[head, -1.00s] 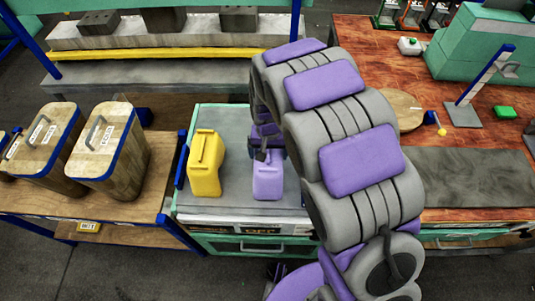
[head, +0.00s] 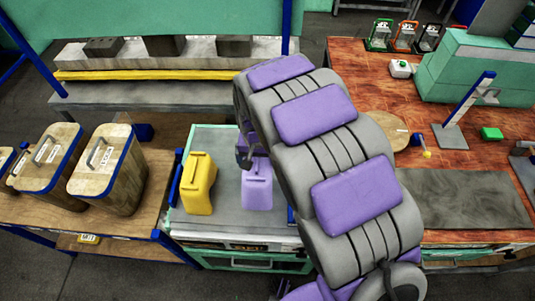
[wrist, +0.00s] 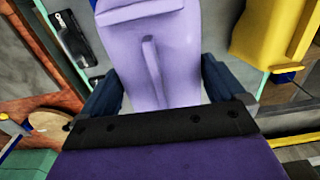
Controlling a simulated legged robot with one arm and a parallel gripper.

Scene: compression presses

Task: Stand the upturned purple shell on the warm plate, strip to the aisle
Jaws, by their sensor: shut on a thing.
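The purple shell (head: 257,191) is a jug-like block over the grey top of the teal cabinet, beside a yellow shell (head: 198,185). My gripper (head: 246,150) is at its upper end, partly hidden behind my own arm. In the wrist view my gripper (wrist: 160,82) has one dark finger on each side of the purple shell (wrist: 150,40), shut on it. A raised rib runs along the face toward the camera. I cannot tell whether its base touches the surface. A dark grey slab (head: 465,198) lies on the right bench; no label shows whether it is the warm plate.
Wooden bins (head: 108,168) with blue rims stand on the left bench. A yellow bar (head: 165,75) runs along the press at the back. A round wooden board (head: 390,135), a post with a blue top (head: 466,102) and a green block (head: 491,134) are on the right bench.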

